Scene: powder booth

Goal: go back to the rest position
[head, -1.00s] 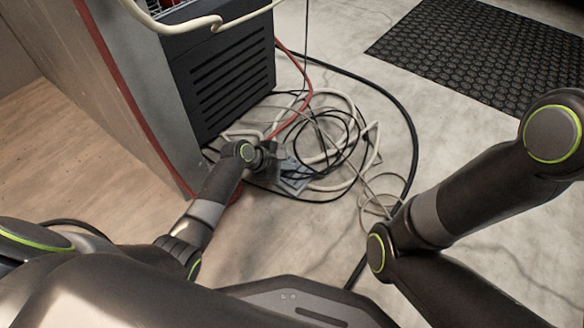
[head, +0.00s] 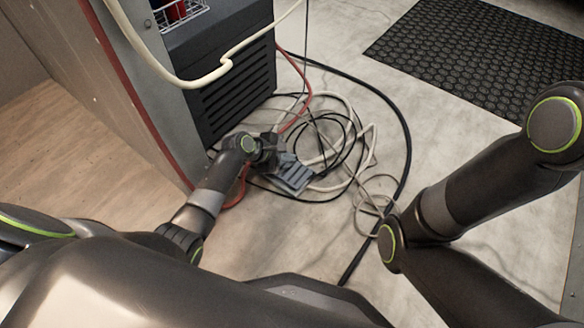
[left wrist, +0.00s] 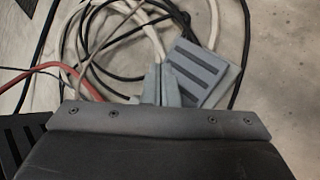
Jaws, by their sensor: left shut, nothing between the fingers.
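My left gripper (head: 275,158) hangs over the floor by the dark vented cabinet, above a tangle of cables. In the left wrist view its two grey fingertips (left wrist: 161,83) are together with nothing between them. A grey-blue slotted thing, perhaps a foot pedal (head: 294,179), lies among the cables just beside the fingers. It also shows in the left wrist view (left wrist: 200,72), to the right of the fingertips; whether they touch it I cannot tell. My right arm is folded at the right of the head view, and its gripper is out of view.
Looped white, black and red cables (head: 345,150) cover the floor around my left gripper. The vented cabinet (head: 235,95) stands close behind it. A cream hose (head: 190,82) hangs across the upper left. A black textured mat (head: 480,55) lies at upper right.

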